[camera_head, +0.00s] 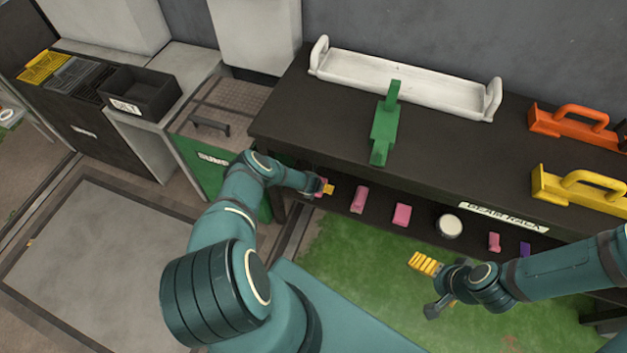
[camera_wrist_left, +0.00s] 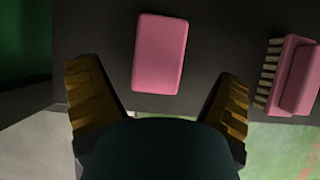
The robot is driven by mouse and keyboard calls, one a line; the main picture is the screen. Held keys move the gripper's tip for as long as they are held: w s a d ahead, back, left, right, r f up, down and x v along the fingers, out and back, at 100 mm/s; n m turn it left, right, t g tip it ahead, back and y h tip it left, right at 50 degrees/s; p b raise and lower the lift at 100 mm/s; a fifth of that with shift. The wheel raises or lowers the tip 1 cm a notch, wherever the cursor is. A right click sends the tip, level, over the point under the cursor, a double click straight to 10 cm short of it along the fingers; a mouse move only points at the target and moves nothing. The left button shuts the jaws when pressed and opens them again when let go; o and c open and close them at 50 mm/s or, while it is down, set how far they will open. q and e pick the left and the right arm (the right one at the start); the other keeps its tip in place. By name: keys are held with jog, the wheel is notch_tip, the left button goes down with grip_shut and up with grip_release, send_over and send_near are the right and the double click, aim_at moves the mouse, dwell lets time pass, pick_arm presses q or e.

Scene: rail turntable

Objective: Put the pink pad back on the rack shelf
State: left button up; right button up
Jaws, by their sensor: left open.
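The pink pad (camera_wrist_left: 160,52), a rounded flat block, lies on the dark rack shelf (camera_wrist_left: 215,25) in the left wrist view. My left gripper (camera_wrist_left: 158,82) is open, its yellow-lined fingers on either side of the pad's near end, with visible gaps; I cannot tell its height above the shelf. In the head view my left gripper (camera_head: 326,188) is at the shelf's left end and mostly hides the pad. My right gripper (camera_head: 426,287) is open and empty over the green floor, in front of the rack.
A pink brush (camera_wrist_left: 295,80) lies right of the pad. Farther right on the shelf are a pink block (camera_head: 402,214), a white round item (camera_head: 450,226) and smaller items. The rack top (camera_head: 300,110) overhangs the shelf and holds a white tray (camera_head: 400,85) and a green tool (camera_head: 385,125).

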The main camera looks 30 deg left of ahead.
pick_arm(q)
jog(key=a+p+v, duration=0.1)
jog(key=p+v, duration=0.2)
jog(key=v, duration=0.4)
jog(key=shift+s+d+r+p, duration=0.2)
jog(key=shift+d+r+p, duration=0.15)
jog(key=shift+d, duration=0.2)
